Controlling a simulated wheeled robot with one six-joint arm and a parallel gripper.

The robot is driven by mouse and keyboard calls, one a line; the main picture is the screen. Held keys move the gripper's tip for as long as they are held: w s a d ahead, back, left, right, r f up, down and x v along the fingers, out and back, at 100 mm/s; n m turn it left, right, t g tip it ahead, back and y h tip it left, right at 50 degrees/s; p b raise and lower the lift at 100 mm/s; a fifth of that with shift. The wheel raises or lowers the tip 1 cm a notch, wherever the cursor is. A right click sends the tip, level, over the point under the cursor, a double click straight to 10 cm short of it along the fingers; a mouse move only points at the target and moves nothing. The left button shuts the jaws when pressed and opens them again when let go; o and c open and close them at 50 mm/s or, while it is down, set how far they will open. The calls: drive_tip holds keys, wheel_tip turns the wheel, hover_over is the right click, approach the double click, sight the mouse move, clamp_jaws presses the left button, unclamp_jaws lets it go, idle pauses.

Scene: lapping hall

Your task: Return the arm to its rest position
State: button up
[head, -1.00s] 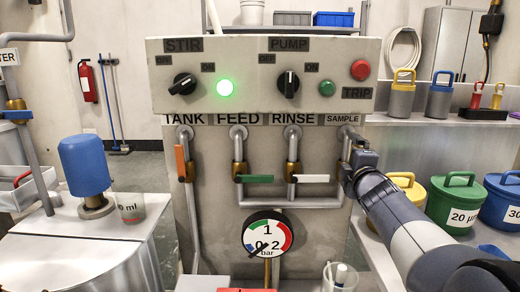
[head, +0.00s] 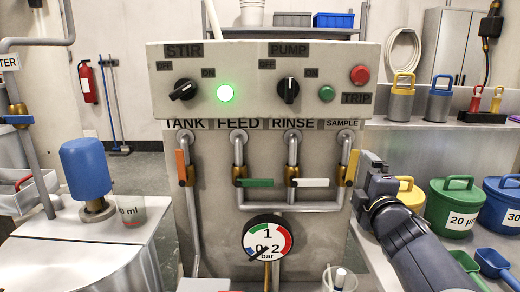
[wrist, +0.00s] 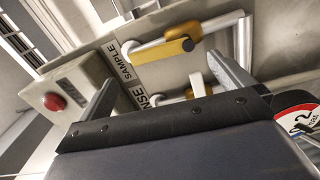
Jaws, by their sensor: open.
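My gripper (head: 366,166) is just right of the yellow SAMPLE valve handle (head: 352,168), in front of the control panel (head: 270,78). In the wrist view my gripper (wrist: 165,85) shows two fingers spread apart with nothing between them. The yellow handle (wrist: 165,51) lies beyond the fingers there, apart from them as far as I can tell. My arm reaches in from the lower right of the head view.
The orange TANK handle (head: 181,165) hangs upright; the green FEED handle (head: 255,182) and white RINSE handle (head: 312,182) lie level. A pressure gauge (head: 267,238) sits below. Lidded buckets (head: 452,205) and scoops (head: 493,262) stand on the right bench. A red TRIP button (head: 360,74) is above.

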sight(356, 164)
drive_tip(key=w, duration=1)
drive_tip(key=shift+d+r+b, duration=0.15)
drive_tip(key=shift+b, duration=0.15)
drive_tip(key=shift+s+d+m+p, duration=0.1)
drive_tip(key=shift+d+m+p, duration=0.2)
drive_tip(key=shift+m+p, duration=0.65)
drive_tip(key=m+p, duration=0.1)
drive_tip(key=d+m+p, duration=0.1)
drive_tip(key=m+p, duration=0.1)
drive_tip(key=f+m+p, duration=0.1)
drive_tip(key=m+p, duration=0.3)
drive_tip(key=p, duration=0.1)
drive_tip(key=d+f+m+p, duration=0.1)
drive_tip(key=f+m+p, duration=0.1)
drive_tip(key=m+p, duration=0.2)
drive_tip(key=s+d+f+m+p, duration=0.1)
drive_tip(key=m+p, duration=0.3)
drive_tip(key=p, duration=0.4)
drive_tip(key=shift+d+f, duration=0.2)
